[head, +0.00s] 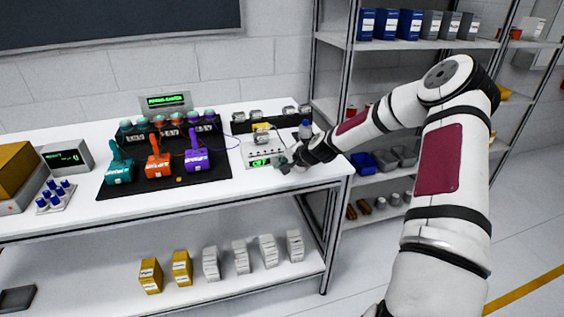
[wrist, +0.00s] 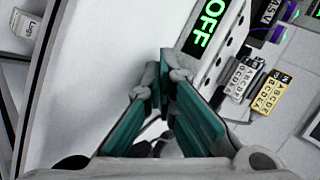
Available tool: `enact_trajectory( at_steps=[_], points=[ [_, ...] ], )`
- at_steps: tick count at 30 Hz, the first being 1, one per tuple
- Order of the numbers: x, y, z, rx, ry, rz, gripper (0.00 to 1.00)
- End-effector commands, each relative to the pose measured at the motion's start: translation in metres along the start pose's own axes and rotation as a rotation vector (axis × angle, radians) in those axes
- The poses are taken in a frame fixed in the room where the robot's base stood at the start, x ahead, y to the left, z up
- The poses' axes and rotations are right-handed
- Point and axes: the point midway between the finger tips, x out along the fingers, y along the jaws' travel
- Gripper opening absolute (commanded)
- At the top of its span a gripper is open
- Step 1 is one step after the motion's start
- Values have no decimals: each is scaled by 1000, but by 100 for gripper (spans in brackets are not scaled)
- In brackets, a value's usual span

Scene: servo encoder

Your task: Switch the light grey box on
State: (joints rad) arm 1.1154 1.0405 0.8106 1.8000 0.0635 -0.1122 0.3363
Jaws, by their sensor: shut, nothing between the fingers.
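The light grey box (head: 262,150) stands near the right end of the white table, with a green-lit display on its front. In the wrist view the box (wrist: 226,65) is at the upper middle, and its display (wrist: 207,25) reads OFF. My gripper (head: 287,160) is at the right front of the box in the head view. In the wrist view my gripper (wrist: 166,76) is shut and empty, with its teal-padded fingertips close to the display side. The fingers hide part of the box front, and I cannot tell whether they touch it. I cannot make out the switch.
A black mat (head: 206,180) left of the box holds teal, orange and purple devices. A small yellow block (wrist: 271,92) and a silver one lie behind the box. A shelf rack (head: 345,40) stands to the right.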

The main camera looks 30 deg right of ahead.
Motion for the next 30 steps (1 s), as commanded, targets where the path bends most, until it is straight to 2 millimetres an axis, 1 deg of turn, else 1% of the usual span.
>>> enact_trajectory(
  at_steps=[10,18,27,30],
  points=[
    [0,-1,-1,0,1,0,0],
    [-7,3,4,1,1,0,0],
    [-6,5,4,0,1,0,0],
    [-9,6,6,1,0,0,0]
  ],
)
